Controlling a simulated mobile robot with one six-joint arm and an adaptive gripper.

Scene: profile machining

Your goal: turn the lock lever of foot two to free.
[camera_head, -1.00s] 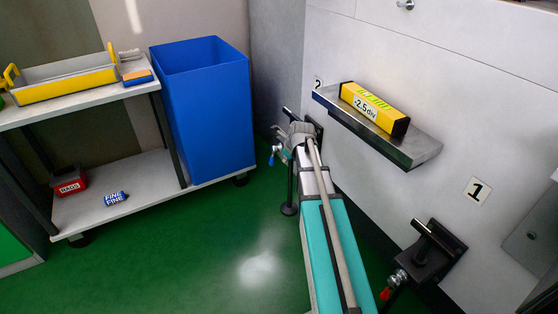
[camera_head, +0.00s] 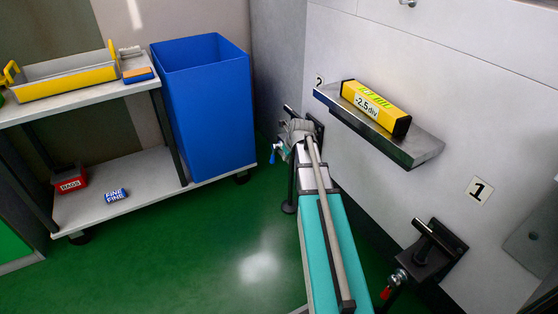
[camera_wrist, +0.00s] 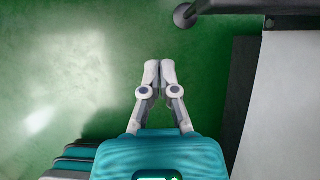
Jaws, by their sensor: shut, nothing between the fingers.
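Foot two stands by the wall under the "2" label, at the far end of my arm. Its black bracket (camera_head: 318,130) and black post (camera_head: 291,185) show in the head view, partly behind my arm. A small blue lever (camera_head: 273,157) hangs at its left side, close to my gripper (camera_head: 283,148). Whether they touch is too small to tell. In the wrist view my gripper (camera_wrist: 160,65) is shut and empty, pointing over the green floor. A round dark foot pad (camera_wrist: 185,15) lies ahead of the fingertips, slightly right. The lever is not identifiable in the wrist view.
Foot one (camera_head: 430,255), with a red lever (camera_head: 386,293), is on the wall at right. A shelf (camera_head: 400,145) bearing a yellow level (camera_head: 375,107) juts out above my arm. A blue bin (camera_head: 205,115) stands left on the cart (camera_head: 110,205). The green floor between is clear.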

